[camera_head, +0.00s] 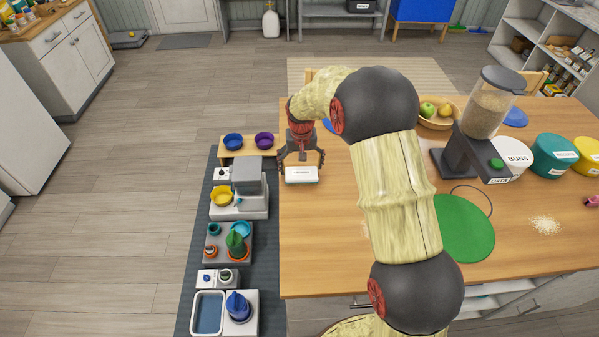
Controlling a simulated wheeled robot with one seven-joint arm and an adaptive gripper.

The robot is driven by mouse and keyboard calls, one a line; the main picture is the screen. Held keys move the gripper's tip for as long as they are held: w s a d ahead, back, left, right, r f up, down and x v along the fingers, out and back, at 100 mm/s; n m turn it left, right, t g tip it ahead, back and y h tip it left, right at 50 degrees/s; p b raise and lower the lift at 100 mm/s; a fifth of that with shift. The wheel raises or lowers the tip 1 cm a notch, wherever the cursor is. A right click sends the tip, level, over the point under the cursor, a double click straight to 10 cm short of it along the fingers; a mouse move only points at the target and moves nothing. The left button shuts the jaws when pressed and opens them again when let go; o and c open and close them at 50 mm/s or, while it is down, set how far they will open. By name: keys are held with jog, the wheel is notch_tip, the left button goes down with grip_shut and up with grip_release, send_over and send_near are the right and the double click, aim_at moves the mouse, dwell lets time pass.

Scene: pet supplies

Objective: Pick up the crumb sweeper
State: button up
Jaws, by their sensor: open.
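A small white block with a dark label and a teal lower edge, which looks like the crumb sweeper (302,176), lies flat on the wooden table near its left edge. The label is too small to read. My gripper (302,164) is just behind and above it in the picture, pointing down. Its dark fingers are spread, one toward each end of the block. I cannot tell whether the fingers touch it.
My arm crosses the wooden table (330,240). Right of it are a green mat (463,230), crumbs (545,225), an oats dispenser (486,105), a fruit bowl (437,115) and lidded tubs (553,155). A low stand with bowls (233,142) and feeders (240,190) line the table's left side.

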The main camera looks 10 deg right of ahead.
aim_at(302, 172)
jog(key=shift+o, duration=0.5)
jog(key=shift+w+r, duration=0.4)
jog(key=shift+w, duration=0.1)
jog(key=shift+o, duration=0.7)
jog(key=shift+d+f+m, duration=0.1)
jog(key=shift+f+m, duration=0.1)
jog(key=shift+m, duration=0.1)
jog(key=f, duration=0.2)
jog(key=w+f, duration=0.1)
jog(key=f, duration=0.2)
jog(key=f+b, duration=0.1)
jog(key=f, duration=0.1)
jog(key=shift+w+d+f, duration=0.15)
jog(key=shift+w+d, duration=0.1)
jog(key=shift+d, duration=0.1)
jog(key=shift+c, duration=0.7)
jog(key=c, duration=0.7)
jog(key=shift+c, duration=0.7)
